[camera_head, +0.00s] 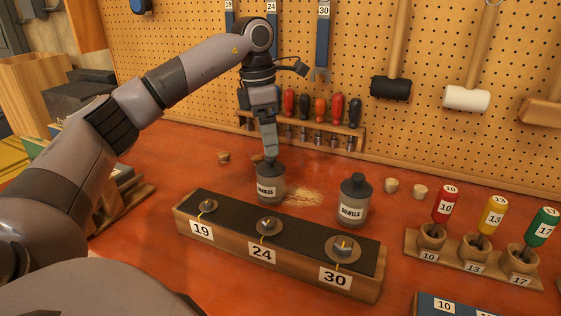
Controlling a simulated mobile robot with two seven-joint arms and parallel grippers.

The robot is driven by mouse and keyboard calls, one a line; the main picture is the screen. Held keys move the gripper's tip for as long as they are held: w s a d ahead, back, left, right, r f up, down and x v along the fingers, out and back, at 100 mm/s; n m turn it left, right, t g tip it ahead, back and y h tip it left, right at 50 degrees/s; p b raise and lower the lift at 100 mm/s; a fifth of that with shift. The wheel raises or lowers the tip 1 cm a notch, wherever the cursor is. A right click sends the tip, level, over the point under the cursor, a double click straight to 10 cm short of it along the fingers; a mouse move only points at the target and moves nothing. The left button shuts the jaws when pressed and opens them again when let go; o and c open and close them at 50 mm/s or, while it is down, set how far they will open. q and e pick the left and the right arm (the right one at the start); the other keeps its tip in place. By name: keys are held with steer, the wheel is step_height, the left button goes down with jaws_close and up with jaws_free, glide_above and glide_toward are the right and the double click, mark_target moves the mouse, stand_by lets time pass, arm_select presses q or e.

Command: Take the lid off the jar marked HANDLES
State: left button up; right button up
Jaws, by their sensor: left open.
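The jar marked HANDLES (270,190) is a small grey jar with a white label, upright on the red-brown bench behind the long wooden block. My left gripper (270,158) points down right over the top of this jar, with its fingertips at the jar's top. It is open. The fingers cover much of the jar's top, so the lid's knob is hidden and I cannot tell whether the fingers touch it. A similar jar marked DOWELS (353,212) stands to the right with its knobbed dark lid on. My right gripper is not in view.
In front is a block with bolts (310,278) labelled 19, 24 and 30. Small wooden pegs (420,191) lie right of the DOWELS jar. Nut drivers in wooden cups (475,253) stand at the right. A screwdriver rack (318,137) runs along the pegboard behind. Shavings lie between the jars.

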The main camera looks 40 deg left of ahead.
mark_target(271, 163)
arm_select(q)
steer(key=f, duration=0.6)
steer(key=shift+w+d+f+p, duration=0.1)
steer(key=shift+w+f+p, duration=0.1)
steer(key=shift+p, duration=0.1)
steer(key=shift+r, duration=0.1)
steer(key=c, duration=1.1)
